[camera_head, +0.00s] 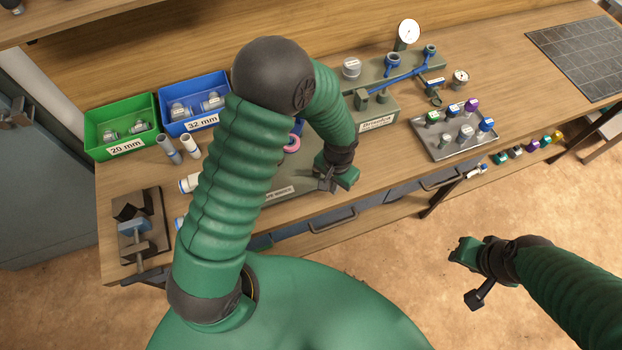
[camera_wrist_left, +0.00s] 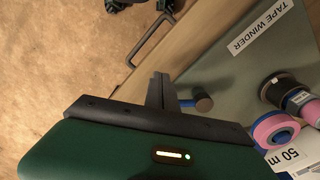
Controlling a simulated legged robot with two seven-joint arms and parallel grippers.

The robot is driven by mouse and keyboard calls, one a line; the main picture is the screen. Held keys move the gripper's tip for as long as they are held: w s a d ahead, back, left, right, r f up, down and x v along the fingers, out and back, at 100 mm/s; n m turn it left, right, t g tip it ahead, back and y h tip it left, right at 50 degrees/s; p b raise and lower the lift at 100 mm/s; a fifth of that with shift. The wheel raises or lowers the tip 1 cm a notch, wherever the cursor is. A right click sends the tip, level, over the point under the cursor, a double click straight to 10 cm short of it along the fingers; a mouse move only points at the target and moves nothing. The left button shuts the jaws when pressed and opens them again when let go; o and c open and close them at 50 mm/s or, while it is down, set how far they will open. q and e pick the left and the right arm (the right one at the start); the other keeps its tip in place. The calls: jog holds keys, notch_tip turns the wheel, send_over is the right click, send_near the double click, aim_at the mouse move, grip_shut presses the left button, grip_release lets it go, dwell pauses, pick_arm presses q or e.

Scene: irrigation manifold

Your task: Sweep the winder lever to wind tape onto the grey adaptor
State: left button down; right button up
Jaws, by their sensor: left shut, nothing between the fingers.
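My left gripper (camera_head: 327,184) is shut and empty, low over the front edge of the green-grey tape winder plate (camera_head: 300,178). In the left wrist view its closed fingers (camera_wrist_left: 160,92) are beside a short upright post with a brown top (camera_wrist_left: 203,103), with a blue bar by it; this looks like the winder lever's handle. I cannot tell whether they touch. A pink tape ring (camera_wrist_left: 275,130) and a dark cylinder with a brown face (camera_wrist_left: 280,90) are to the right. In the head view my arm hides most of the winder; the grey adaptor is not clearly identifiable. My right gripper (camera_head: 466,252) hangs over the floor.
A green bin (camera_head: 120,145) and blue bin (camera_head: 165,124) hold grey fittings at the back left. A clamp (camera_head: 135,228) is at the left end. A manifold stand (camera_head: 378,115) and metal tray (camera_head: 431,146) are to the right. Drawer handles project below the front edge.

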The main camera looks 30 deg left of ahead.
jog(key=w+p+v, duration=0.1)
jog(key=p+v, duration=0.5)
jog(key=shift+r, duration=0.2)
jog(key=shift+w, duration=0.15)
